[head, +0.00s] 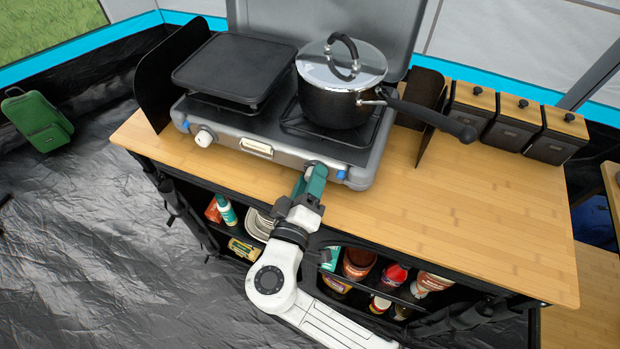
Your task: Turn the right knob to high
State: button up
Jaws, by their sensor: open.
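The camping stove (262,150) stands on the wooden counter, with its grey lid raised behind. Its left knob (204,137) is white and shows on the front panel. The right knob is hidden behind my gripper (315,168), which is at the right part of the front panel. My gripper is open, with its teal fingers at the panel; I cannot tell whether they touch the knob. A black pot (338,106) with a shiny lid sits on the right burner, above my gripper. A black griddle (235,68) covers the left burner.
The pot's handle (425,117) sticks out to the right over the counter (470,210), which is clear there. Several dark canisters (515,125) stand at the back right. Shelves below hold bottles and jars (358,263) close to my arm.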

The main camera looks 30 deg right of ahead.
jog(key=shift+c, duration=0.2)
jog(key=c, duration=0.7)
jog(key=shift+n, duration=0.3)
jog(key=n+p, duration=0.2)
jog(key=shift+r+n, duration=0.1)
jog(key=shift+n, duration=0.3)
jog(key=n+p, duration=0.2)
jog(key=n, duration=0.1)
jog(key=shift+g, duration=0.3)
jog(key=n+p, duration=0.3)
jog(key=n, duration=0.1)
jog(key=shift+a, duration=0.1)
jog(key=shift+f+n+g+p, duration=0.2)
jog(key=shift+n+g+p, duration=0.2)
jog(key=shift+n+p, duration=0.75)
jog(key=shift+n, duration=0.35)
